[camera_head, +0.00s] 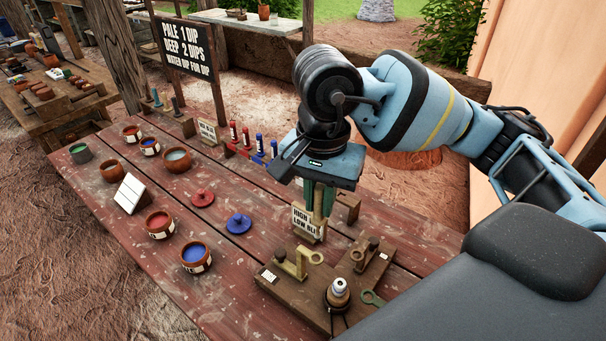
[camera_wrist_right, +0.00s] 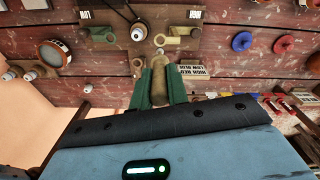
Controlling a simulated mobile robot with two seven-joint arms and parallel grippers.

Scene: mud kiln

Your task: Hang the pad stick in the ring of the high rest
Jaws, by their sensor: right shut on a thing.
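My right gripper (camera_head: 320,205) hangs over the back right of the red table, pointing down. Its green fingers are shut on a tan stick, the pad stick (camera_wrist_right: 160,85), which also shows between the fingers in the right wrist view. A wooden stand (camera_head: 305,293) on the table carries upright posts. A pale ring (camera_head: 316,257) sticks out from one post, and a green ring (camera_head: 372,298) lies lower at the right. The held stick is apart from both rings in the head view. I cannot tell for certain which post is the high rest. My left gripper is not in view.
A sign (camera_head: 306,221) stands just below the gripper, partly covered. A dark bottle-like thing with a pale top (camera_head: 339,293) is on the stand. Red disc (camera_head: 202,198), blue disc (camera_head: 238,223), white tile (camera_head: 130,193) and several pots lie to the left. A black signboard (camera_head: 187,50) rises behind.

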